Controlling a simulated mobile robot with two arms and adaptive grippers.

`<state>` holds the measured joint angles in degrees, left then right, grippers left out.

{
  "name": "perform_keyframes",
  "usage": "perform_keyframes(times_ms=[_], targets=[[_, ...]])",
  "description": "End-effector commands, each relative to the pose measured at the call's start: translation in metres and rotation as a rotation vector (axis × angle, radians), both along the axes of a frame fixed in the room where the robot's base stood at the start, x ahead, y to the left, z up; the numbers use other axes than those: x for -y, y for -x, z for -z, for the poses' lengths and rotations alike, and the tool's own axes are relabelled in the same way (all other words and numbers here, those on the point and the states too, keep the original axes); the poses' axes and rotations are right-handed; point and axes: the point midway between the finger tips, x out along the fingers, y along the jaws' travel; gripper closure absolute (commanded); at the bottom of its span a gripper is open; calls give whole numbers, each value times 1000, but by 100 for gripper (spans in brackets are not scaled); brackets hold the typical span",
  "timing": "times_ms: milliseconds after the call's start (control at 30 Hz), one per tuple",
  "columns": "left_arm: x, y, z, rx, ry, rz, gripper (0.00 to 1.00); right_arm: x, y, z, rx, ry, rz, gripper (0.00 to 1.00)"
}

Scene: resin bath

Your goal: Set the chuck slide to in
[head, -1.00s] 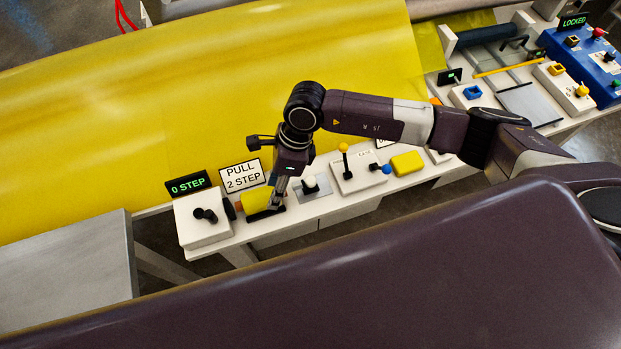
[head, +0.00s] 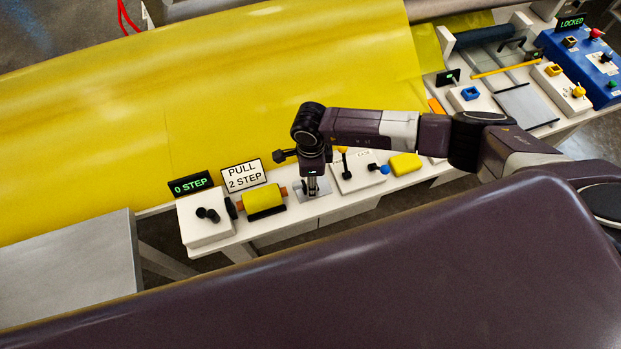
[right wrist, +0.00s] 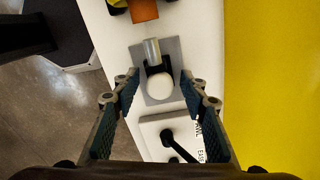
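The chuck slide shows in the right wrist view as a grey plate (right wrist: 174,53) bearing a black carriage with a round white knob (right wrist: 160,88) and a short metal cylinder (right wrist: 152,50). The cylinder points toward the orange core end (right wrist: 144,10) of the yellow roll, with a gap between them. My right gripper (right wrist: 160,80) is open, its fingers on either side of the knob and apart from it. In the head view my right gripper (head: 313,190) is over the slide's plate (head: 312,197) and hides most of the slide. My left gripper is out of view.
Left of the slide are the yellow roll (head: 263,201) in its cradle and a white box with black knobs (head: 205,220). Right of it are a lever box (head: 352,178) and a yellow block (head: 405,164). A "PULL 2 STEP" sign (head: 243,175) stands behind the roll.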

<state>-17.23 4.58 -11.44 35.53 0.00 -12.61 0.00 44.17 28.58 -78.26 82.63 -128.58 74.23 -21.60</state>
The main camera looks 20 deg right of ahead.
Motion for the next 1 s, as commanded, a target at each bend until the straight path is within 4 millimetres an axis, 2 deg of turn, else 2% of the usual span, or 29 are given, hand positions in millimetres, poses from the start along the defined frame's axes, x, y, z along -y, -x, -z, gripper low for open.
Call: perform_keyframes(times_ms=[200, 533, 833, 1000], targets=[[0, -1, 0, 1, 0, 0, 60, 0, 0, 0, 0, -1, -1, 62], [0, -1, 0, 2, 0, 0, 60, 0, 0, 0, 0, -1, 0, 99], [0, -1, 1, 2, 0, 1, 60, -2, 0, 0, 0, -2, 0, 100], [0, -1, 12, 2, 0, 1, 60, -24, 0, 3, 2, -5, -4, 100]])
